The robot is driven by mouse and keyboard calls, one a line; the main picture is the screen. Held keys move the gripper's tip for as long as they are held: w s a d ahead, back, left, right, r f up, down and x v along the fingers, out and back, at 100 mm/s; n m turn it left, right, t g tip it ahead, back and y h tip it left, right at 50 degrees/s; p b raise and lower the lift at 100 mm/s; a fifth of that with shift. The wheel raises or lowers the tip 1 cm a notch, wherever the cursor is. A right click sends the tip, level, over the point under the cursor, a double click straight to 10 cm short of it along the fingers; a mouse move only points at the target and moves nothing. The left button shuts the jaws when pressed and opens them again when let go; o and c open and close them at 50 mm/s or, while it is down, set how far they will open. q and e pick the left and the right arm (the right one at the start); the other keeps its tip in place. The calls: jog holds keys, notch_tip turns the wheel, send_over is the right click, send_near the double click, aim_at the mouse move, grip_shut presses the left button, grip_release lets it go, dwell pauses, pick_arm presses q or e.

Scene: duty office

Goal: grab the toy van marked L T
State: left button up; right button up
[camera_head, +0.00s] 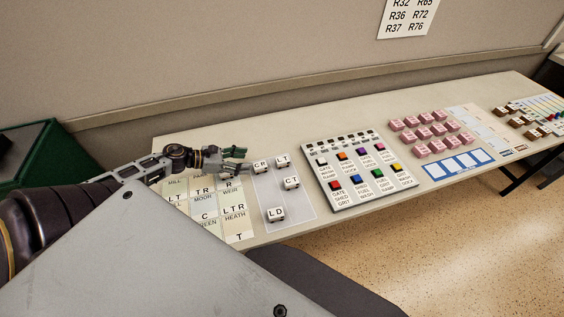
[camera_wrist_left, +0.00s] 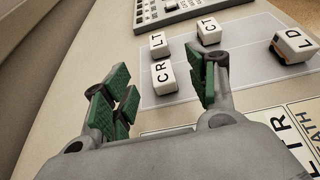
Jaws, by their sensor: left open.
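The toy van marked L T (camera_wrist_left: 158,44) is a small white block with black letters. It stands upright on the pale grey panel, just beyond the van marked C R (camera_wrist_left: 163,77). In the head view the L T van (camera_head: 283,161) is at the panel's far edge, its letters hard to read, right of the C R van (camera_head: 261,164). My left gripper (camera_head: 238,160) is open and empty, left of the C R van. In the left wrist view its green-padded fingers (camera_wrist_left: 157,68) frame the C R van, with L T farther out. My right gripper is not in view.
Vans C T (camera_head: 291,182) and L D (camera_head: 276,214) stand on the same panel (camera_head: 297,207). A lettered card grid (camera_head: 207,207) lies under my left arm. A button board (camera_head: 358,172) is to the right, with pink blocks (camera_head: 430,134) beyond.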

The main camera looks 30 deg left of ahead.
pick_arm(q)
jog(key=shift+w, duration=0.15)
send_near(277, 161)
jog(key=shift+b+x, duration=0.3)
jog(key=shift+x, duration=1.85)
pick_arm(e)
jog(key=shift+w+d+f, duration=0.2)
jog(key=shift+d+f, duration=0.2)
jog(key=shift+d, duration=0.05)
pick_arm(q)
jog(key=shift+f, duration=0.1)
jog(key=shift+d, duration=0.1)
jog(key=shift+x, duration=2.55)
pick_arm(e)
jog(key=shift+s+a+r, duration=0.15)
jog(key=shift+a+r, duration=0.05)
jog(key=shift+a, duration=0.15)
pick_arm(q)
jog(key=shift+w, duration=0.1)
jog(key=c, duration=1.1)
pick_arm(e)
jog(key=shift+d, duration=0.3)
